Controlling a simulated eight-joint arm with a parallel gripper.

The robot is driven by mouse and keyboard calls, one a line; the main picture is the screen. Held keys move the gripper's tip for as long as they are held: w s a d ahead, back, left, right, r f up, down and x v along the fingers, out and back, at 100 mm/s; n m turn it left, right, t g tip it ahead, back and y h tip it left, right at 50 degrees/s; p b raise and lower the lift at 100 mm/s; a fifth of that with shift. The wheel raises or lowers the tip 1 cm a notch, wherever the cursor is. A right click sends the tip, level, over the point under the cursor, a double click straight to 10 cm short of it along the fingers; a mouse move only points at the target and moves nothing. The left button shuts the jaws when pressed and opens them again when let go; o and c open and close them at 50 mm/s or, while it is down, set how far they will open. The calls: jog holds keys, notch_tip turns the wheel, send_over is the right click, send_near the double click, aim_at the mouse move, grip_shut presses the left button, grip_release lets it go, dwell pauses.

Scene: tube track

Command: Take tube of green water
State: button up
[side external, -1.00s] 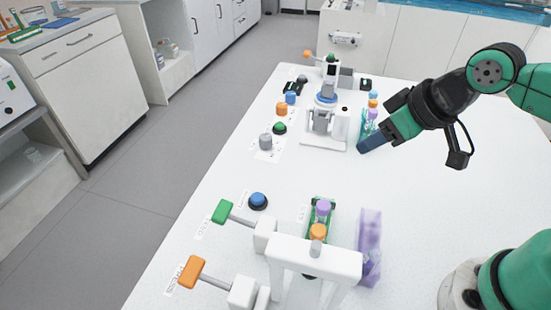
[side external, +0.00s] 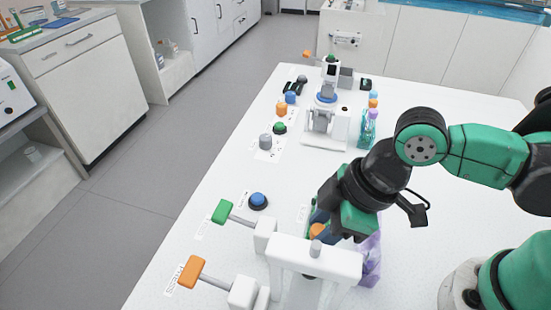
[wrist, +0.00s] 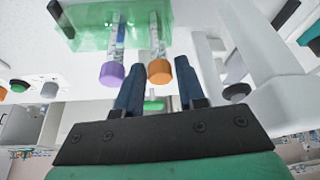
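My gripper (wrist: 158,88) is open, its two dark blue fingers apart with nothing held between them. In the side view it (side external: 318,220) is low over the green rack, which it mostly hides. In the wrist view the green translucent rack (wrist: 88,38) holds a purple-capped tube (wrist: 112,75) and an orange-capped tube (wrist: 158,72). The orange cap lies between the finger lines, just beyond the tips; the purple cap is left of the left finger. The orange cap (side external: 317,230) also shows in the side view. I cannot make out green liquid in either tube.
A white frame device (side external: 315,257) stands close beside the gripper, with green (side external: 222,211) and orange (side external: 191,272) handles to its left. A purple translucent rack (side external: 371,262) is right of the gripper. A blue button (side external: 258,200) and a far white machine (side external: 323,125) stand on the table.

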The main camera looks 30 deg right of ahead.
jog(key=shift+a+f, duration=0.15)
jog(key=shift+f, duration=0.3)
grip_shut()
jog(key=shift+r, duration=0.15)
notch_tip(320, 180, up, 20)
dwell(0.9)
